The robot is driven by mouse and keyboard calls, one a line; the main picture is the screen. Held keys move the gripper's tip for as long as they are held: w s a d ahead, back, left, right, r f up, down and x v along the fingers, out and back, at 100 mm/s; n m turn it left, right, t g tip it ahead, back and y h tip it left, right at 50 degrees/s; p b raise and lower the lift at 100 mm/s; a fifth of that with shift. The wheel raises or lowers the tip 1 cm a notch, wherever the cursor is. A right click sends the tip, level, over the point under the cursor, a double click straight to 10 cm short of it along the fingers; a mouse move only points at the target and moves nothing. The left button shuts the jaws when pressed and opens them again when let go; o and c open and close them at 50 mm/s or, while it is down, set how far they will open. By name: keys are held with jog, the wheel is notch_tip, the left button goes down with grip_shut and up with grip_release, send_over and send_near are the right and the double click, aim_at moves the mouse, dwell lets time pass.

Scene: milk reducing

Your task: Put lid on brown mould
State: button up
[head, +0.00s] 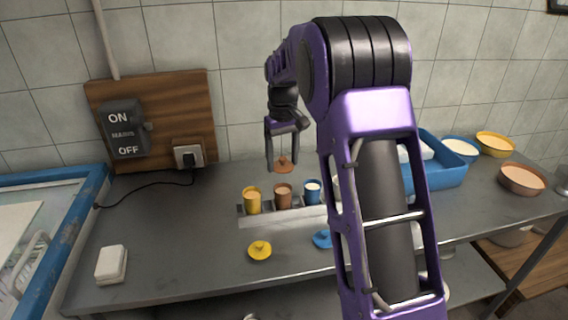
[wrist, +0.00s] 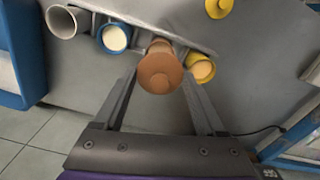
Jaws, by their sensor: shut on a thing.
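My gripper (head: 284,158) is shut on the brown lid (head: 285,165), which hangs above the brown mould (head: 283,199) with a gap between them in the head view. The wrist view shows the brown lid (wrist: 160,72) between the fingertips of my gripper (wrist: 160,84). It covers most of the brown mould (wrist: 160,45) behind it. The brown mould stands upright in a metal rack (head: 270,221), between the yellow mould (head: 253,204) and the blue mould (head: 313,193); its filling is pale.
A yellow lid (head: 260,250) and a blue lid (head: 322,239) lie on the metal table in front of the rack. A pale mould (wrist: 64,22) stands beyond the blue one. A white block (head: 111,263) lies at left. A blue tray (head: 445,172) and bowls stand at right.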

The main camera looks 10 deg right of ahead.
notch_tip(320, 180, down, 4)
jog(key=b, duration=0.3)
jog(key=shift+f, duration=0.1)
jog(key=shift+f+b, duration=0.4)
jog(key=shift+f, duration=0.45)
jog(key=shift+p, duration=0.45)
dwell(0.4)
jog(key=shift+f, duration=0.15)
dwell(1.5)
jog(key=o, duration=1.2)
jog(key=shift+o, duration=0.2)
jog(key=shift+p, duration=0.35)
